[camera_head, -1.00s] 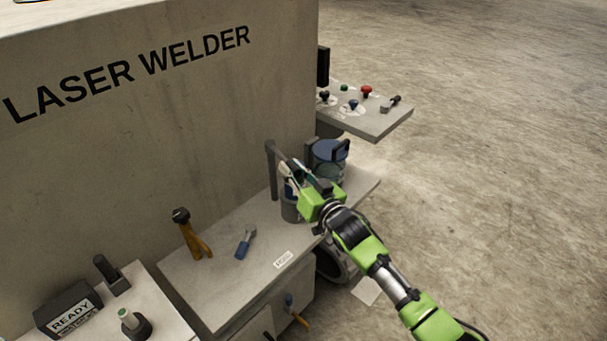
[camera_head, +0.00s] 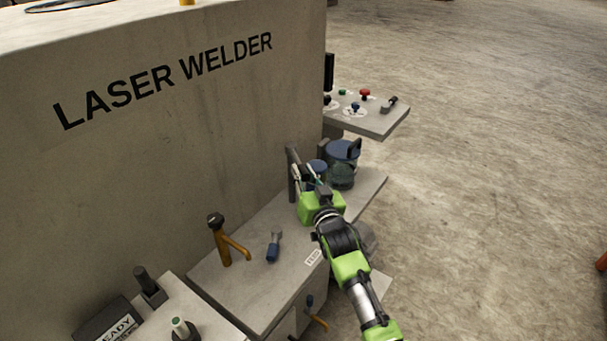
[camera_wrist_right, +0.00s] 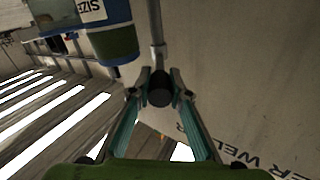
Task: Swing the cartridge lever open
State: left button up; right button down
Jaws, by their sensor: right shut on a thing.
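My right gripper (camera_head: 312,172) is at the back of the grey shelf, beside a dark upright post (camera_head: 292,175) and blue-lidded canisters. In the right wrist view its two fingers (camera_wrist_right: 159,80) are closed around the dark round end of a grey rod (camera_wrist_right: 156,55), which looks like the cartridge lever. In the head view the gripper largely hides this lever. A larger canister with a blue lid (camera_head: 343,150) stands just right of the fingers. A smaller blue-topped one (camera_head: 317,166) is partly hidden behind them. My left gripper is out of view.
The big LASER WELDER housing (camera_head: 160,150) walls off the left. An orange handle (camera_head: 224,245) and a small blue-handled part (camera_head: 273,247) sit on the shelf (camera_head: 250,288). A panel with coloured knobs (camera_head: 378,120) juts out behind. Open floor lies to the right.

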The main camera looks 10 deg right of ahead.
jog(key=c, duration=1.9)
grip_release()
jog(key=s, duration=0.8)
jog(key=s+d, duration=0.1)
jog(key=s, duration=0.3)
